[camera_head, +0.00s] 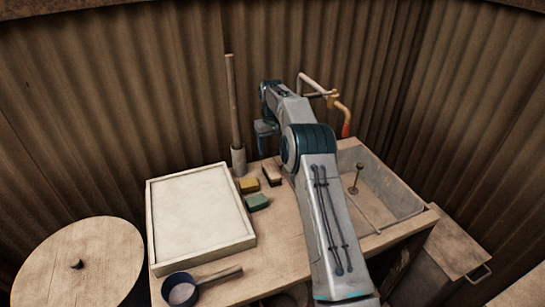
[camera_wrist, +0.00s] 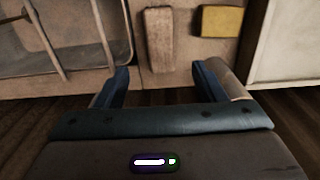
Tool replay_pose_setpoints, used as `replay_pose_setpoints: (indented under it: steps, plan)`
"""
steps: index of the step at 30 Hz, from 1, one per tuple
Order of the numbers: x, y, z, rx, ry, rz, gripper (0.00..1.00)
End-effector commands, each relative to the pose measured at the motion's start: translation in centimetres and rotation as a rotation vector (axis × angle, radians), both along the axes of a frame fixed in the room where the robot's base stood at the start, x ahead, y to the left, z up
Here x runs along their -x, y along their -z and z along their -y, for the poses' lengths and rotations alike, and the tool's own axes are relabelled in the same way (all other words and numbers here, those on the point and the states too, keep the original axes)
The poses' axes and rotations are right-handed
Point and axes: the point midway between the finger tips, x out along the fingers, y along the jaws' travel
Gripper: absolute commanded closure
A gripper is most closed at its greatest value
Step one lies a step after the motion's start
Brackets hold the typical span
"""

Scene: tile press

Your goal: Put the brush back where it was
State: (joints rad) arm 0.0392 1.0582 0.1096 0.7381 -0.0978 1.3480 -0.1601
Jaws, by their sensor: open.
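The brush (camera_head: 271,175), a wooden back over dark bristles, lies on the wooden counter to the right of a yellow sponge (camera_head: 249,185). In the wrist view the brush (camera_wrist: 159,38) shows as a long tan block, beyond the gap between my fingers. My gripper (camera_head: 263,150) points down above the back of the counter, apart from the brush. In the wrist view my gripper (camera_wrist: 160,72) is open, with nothing between its fingers. The yellow sponge also shows in the wrist view (camera_wrist: 222,20).
A green sponge (camera_head: 257,202) lies in front of the yellow one. A holder with a tall stick (camera_head: 238,160) stands close by my gripper. A white tray (camera_head: 200,210) is to the left, a sink (camera_head: 390,195) to the right. A blue pan (camera_head: 181,291) is at the front.

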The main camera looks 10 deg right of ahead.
Motion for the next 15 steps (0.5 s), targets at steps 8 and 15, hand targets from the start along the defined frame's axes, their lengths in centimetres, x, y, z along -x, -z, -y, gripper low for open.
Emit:
replay_pose_setpoints:
  steps: [8,15]
  plan:
    - [1.9,-4.6,-0.4,0.007,0.004,0.023,0.37]
    - [7.6,-11.2,-0.9,0.016,0.023,0.066,0.37]
